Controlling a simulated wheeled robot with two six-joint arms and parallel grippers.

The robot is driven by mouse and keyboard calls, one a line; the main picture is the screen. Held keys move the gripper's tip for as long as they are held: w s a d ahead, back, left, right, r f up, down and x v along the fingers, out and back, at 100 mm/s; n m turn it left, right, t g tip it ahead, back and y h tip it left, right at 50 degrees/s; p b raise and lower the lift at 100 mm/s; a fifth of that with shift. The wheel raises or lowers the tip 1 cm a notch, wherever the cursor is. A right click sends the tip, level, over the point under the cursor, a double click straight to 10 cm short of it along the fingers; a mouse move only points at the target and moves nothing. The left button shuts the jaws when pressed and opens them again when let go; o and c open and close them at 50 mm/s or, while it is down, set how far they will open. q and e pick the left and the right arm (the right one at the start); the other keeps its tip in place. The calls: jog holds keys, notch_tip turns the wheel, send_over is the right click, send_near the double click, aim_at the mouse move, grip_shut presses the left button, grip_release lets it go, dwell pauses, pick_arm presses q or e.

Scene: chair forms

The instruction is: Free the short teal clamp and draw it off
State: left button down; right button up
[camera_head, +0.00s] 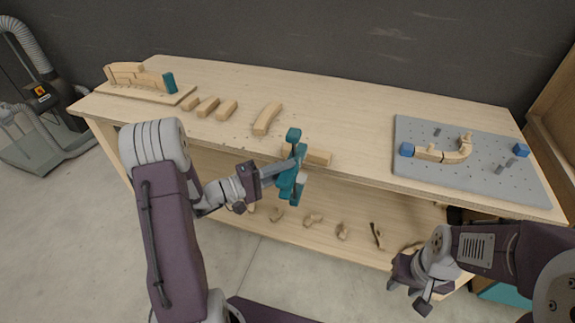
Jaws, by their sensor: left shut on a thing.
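The teal clamp (292,184) stands upright at the table's front edge, near the middle of the camera_head view. My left gripper (284,170) reaches it from the left and is shut on it. A pale wooden piece (319,158) lies on the table at the front edge, directly behind the clamp and partly hidden by it. I cannot tell whether the clamp's jaws still touch this wood. My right gripper (408,284) hangs low at the lower right, in front of the table and away from the clamp; its finger opening is unclear.
A grey peg board (480,180) with blue blocks and a curved wooden form lies at the right. A wooden form with a teal block (170,82) stands at the back left. Loose wooden blocks (227,109) lie left of centre. Wooden scraps (342,231) lie on the lower shelf.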

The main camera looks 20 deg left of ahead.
aim_at(276, 187)
pick_arm(q)
jog(key=shift+s+a+b, duration=0.1)
jog(key=shift+s+b, duration=0.7)
jog(key=shift+s, duration=2.2)
